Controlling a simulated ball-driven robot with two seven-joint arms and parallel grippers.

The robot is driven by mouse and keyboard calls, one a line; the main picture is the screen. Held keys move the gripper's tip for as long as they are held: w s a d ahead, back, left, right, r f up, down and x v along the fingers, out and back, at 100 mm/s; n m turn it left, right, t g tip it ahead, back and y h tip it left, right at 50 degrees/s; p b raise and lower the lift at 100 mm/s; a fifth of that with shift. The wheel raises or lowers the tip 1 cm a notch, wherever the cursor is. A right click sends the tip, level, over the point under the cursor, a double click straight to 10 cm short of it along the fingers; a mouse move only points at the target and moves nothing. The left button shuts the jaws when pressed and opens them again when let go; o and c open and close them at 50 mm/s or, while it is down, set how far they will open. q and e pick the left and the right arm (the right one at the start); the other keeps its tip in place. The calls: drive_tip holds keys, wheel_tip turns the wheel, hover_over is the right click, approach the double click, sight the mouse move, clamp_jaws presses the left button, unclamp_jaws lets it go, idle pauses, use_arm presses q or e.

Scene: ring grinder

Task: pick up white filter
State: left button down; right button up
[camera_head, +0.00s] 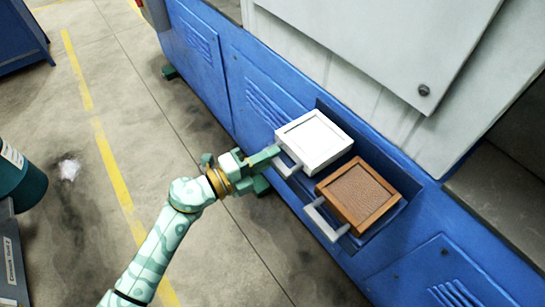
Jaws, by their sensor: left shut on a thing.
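The white filter (314,139) is a square white block with a raised rim and a light grey handle on its left side. It sits at the blue recess in the machine's side. My left gripper (276,161) is at this handle, with its fingers shut on it. The fingers hide part of the handle. My right gripper is not in view.
A brown filter (357,193) with its own grey handle (326,220) sits just right of and below the white one. The blue and grey machine (250,85) fills the upper right. Open concrete floor (150,120) lies to the left. A dark teal container (20,180) stands at the left edge.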

use_arm(q)
drive_tip(key=s+a+r+p, duration=0.1)
drive_tip(key=s+r+p, duration=0.7)
drive_tip(key=s+r, duration=0.3)
drive_tip(key=s, duration=0.3)
drive_tip(key=shift+r+p, duration=0.15)
drive_tip(key=shift+p, duration=0.2)
drive_tip(key=c, duration=2)
unclamp_jaws()
drive_tip(key=shift+a, duration=0.1)
clamp_jaws()
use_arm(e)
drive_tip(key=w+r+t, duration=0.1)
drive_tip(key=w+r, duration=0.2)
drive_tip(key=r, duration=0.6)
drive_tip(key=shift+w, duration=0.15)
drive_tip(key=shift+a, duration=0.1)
